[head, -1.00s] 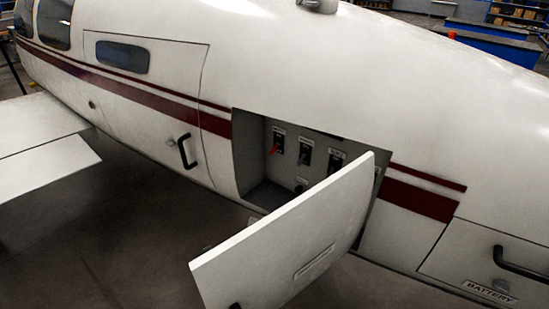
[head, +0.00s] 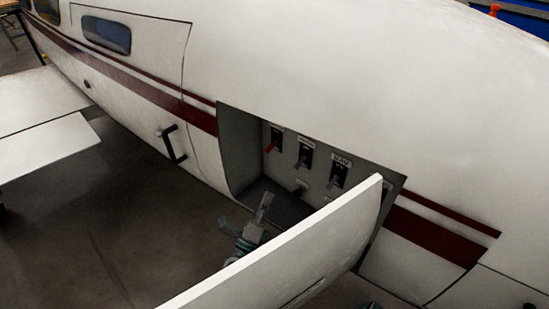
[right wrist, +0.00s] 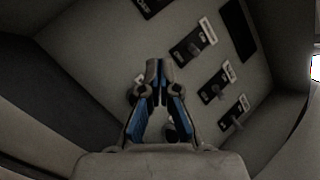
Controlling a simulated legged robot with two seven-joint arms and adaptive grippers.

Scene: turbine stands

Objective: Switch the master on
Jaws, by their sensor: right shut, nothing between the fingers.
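A row of toggle switches on dark plates sits on the back wall of an open bay in the white fuselage. In the head view the left switch (head: 272,146) has a red lever; beside it are a middle switch (head: 305,154) and a right one (head: 339,173). Their labels are too small to read surely, so I cannot tell which is the master. My right gripper (head: 266,198) is shut and empty at the bay's lower front. In the right wrist view its fingertips (right wrist: 157,66) point at the panel, apart from the switches (right wrist: 190,47). My left gripper is out of view.
The open white door panel (head: 325,235) stands out in front of the bay and hides its lower right part. A round fitting (head: 300,188) is low on the bay wall. A black handle (head: 172,144) is left of the bay. The floor in front at left is clear.

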